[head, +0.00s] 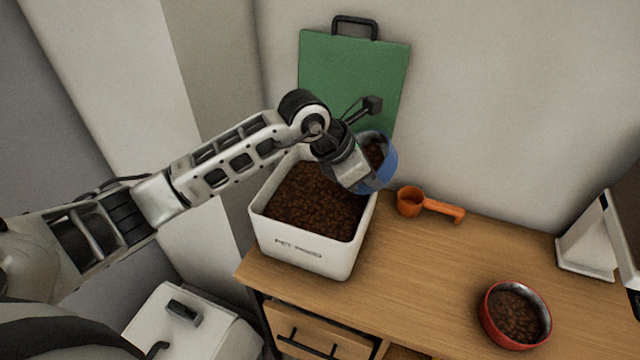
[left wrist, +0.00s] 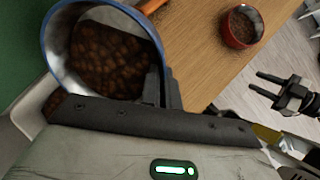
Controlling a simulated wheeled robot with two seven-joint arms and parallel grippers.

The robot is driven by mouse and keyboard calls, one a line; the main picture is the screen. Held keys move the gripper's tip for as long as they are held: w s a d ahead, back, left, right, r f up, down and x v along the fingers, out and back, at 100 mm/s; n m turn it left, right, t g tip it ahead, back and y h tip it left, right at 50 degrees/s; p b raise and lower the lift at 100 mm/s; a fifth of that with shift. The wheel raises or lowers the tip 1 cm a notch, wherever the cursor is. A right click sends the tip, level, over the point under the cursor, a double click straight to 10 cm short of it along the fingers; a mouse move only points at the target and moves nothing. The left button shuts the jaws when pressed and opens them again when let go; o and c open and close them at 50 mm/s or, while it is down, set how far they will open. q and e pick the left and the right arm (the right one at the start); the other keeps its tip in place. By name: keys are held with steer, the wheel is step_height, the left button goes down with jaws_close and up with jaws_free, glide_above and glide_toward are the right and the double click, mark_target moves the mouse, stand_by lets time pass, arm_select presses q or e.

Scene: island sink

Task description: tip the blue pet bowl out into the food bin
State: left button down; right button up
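The blue pet bowl (head: 386,174) is held by my left gripper (head: 356,168) above the back right corner of the food bin. The left wrist view shows the bowl (left wrist: 58,62) with brown kibble inside and a dark finger at its wall. The bowl looks somewhat tilted; the gripper hides part of it. The white food bin (head: 305,250), lettered on its front, stands open on the wooden counter with brown kibble in it. My right gripper (left wrist: 272,88) shows in the left wrist view, its two fingers apart and empty; it is outside the head view.
An orange scoop (head: 428,205) lies right of the bin. A red bowl of kibble (head: 515,315) stands at the front right of the counter (head: 430,270). A green board (head: 350,75) leans on the wall behind the bin. The middle of the counter is clear.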

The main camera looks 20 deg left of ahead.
arm_select(q)
steer(key=shift+s+a+f+h, duration=0.1)
steer(key=shift+s+a+h, duration=0.1)
steer(key=shift+h, duration=0.2)
steer(key=shift+a+f+t, duration=0.1)
steer(key=shift+a+t, duration=0.1)
steer(key=shift+t, duration=0.2)
steer(key=shift+s+a+t+h, duration=0.15)
steer(key=shift+a+t+h, duration=0.15)
steer(key=shift+h, duration=0.3)
steer(key=shift+s+a+r+h, duration=0.1)
steer(key=shift+s+r+h, duration=0.05)
steer(key=shift+r+h, duration=0.2)
arm_select(e)
steer(key=shift+f, duration=0.2)
arm_select(q)
steer(key=shift+t+b, duration=0.3)
steer(key=shift+b, duration=0.2)
arm_select(e)
steer(key=shift+a+f, duration=0.1)
steer(key=shift+f, duration=0.1)
arm_select(q)
steer(key=shift+s+a+h+b, duration=0.1)
steer(key=shift+a+h+b, duration=0.05)
steer(key=shift+h+b, duration=0.25)
arm_select(e)
steer(key=shift+w+a, duration=0.15)
